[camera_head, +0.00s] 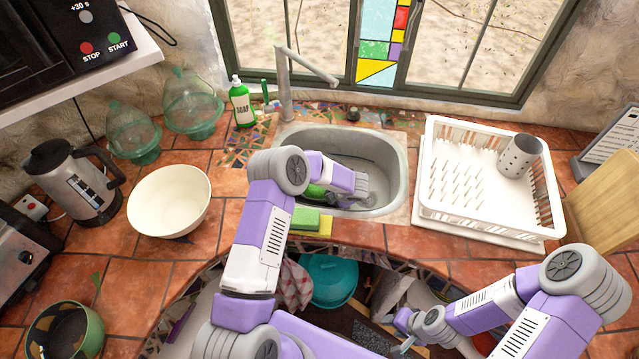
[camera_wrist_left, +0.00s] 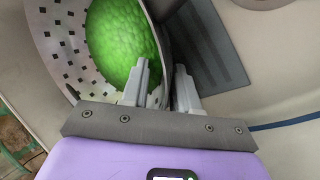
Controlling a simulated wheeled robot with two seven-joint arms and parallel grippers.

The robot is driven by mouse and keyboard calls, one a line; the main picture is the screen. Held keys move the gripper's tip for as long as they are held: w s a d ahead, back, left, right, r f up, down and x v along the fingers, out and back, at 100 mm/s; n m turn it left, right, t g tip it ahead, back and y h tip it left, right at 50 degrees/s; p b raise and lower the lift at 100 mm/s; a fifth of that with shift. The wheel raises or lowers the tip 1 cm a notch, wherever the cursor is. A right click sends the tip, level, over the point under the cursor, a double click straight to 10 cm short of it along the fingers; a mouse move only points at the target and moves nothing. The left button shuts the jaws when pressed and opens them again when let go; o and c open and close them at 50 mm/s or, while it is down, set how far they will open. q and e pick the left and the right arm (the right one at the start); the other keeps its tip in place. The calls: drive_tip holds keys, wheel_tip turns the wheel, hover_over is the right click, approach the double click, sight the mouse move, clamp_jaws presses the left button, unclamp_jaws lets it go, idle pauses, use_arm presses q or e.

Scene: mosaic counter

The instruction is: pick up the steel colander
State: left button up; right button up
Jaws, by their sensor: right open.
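The steel colander (camera_wrist_left: 62,52) shows in the left wrist view, a perforated metal bowl holding a bright green, bumpy mass (camera_wrist_left: 118,42). It is in the sink (camera_head: 397,165); in the head view my left arm hides most of it, with some green (camera_head: 315,190) showing. My left gripper (camera_wrist_left: 161,72) is open at the colander's rim, one finger on the inner side and one on the outer side, with a gap between them. My right gripper (camera_head: 402,333) is open and empty, low in front of the counter and away from the colander.
A white dish rack (camera_head: 440,205) with a steel holder (camera_head: 520,157) stands right of the sink. A cream bowl (camera_head: 170,200), kettle (camera_head: 72,185) and glass domes stand left. A faucet (camera_head: 284,85) rises behind; a sponge (camera_head: 306,219) lies at the front edge.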

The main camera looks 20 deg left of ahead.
use_arm(q)
clamp_jaws()
idle(1.2)
